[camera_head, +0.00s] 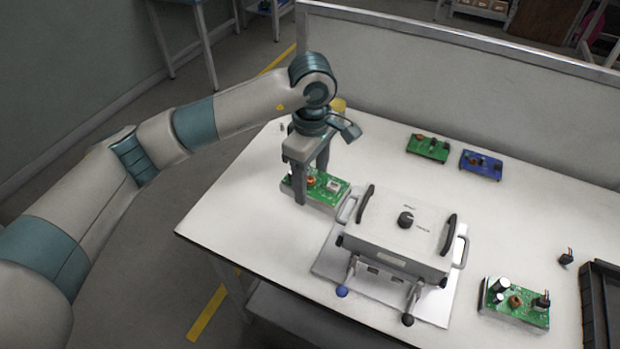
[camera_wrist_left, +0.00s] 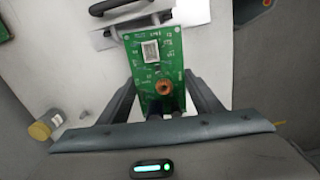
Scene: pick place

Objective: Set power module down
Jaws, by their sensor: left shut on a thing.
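I cannot tell whether the board touches the table. My right gripper is not in view.
A green board (camera_head: 428,148) and a blue board (camera_head: 481,164) lie at the back. Another green board (camera_head: 514,301) lies at the front right, near a black crate (camera_head: 597,310). A yellow-capped jar (camera_wrist_left: 42,129) stands near the left gripper. The table's back right is clear.

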